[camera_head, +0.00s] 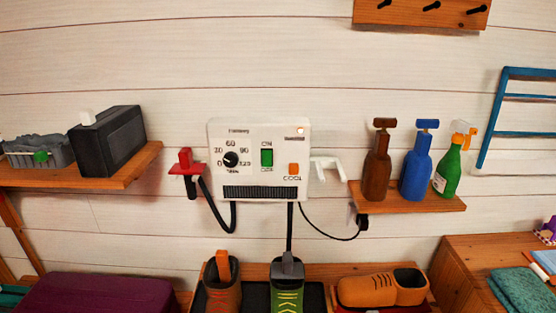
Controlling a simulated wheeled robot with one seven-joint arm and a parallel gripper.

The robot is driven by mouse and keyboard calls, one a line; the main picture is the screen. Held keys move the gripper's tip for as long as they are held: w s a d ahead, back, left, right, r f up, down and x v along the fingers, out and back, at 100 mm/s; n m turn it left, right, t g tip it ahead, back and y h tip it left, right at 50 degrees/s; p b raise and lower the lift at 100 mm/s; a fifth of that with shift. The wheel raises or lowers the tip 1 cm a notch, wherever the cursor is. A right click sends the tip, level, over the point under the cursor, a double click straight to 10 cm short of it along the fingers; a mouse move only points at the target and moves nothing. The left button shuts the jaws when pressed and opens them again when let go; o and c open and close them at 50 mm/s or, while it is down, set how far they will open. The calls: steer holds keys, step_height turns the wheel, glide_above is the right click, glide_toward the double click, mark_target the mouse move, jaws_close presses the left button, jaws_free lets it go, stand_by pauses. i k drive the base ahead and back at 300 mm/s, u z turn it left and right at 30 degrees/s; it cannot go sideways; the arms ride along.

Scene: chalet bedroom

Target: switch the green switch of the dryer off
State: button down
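The dryer (222,134) is a white box on the plank wall at the middle of the view. Its green switch (267,157) is an upright rocker at the centre of the front, with ON above it and what looks like OFF below. Which way the rocker is tipped is too small to tell. A small lamp (300,131) at the dryer's top right looks lit. A black timer dial (231,159) is left of the switch, and an orange button (293,169) marked COOL is at its lower right. My gripper is not in view.
A red nozzle (185,161) on a black hose hangs left of the dryer; an empty white hook (328,170) sticks out at right. Bottles stand on the right shelf (400,203). A black box (107,143) is on the left shelf. Shoes (288,290) stand below.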

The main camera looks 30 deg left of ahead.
mark_target(266, 154)
steer(key=u, duration=2)
steer(key=k, duration=0.55)
steer(key=z, duration=0.35)
steer(key=i, duration=0.5)
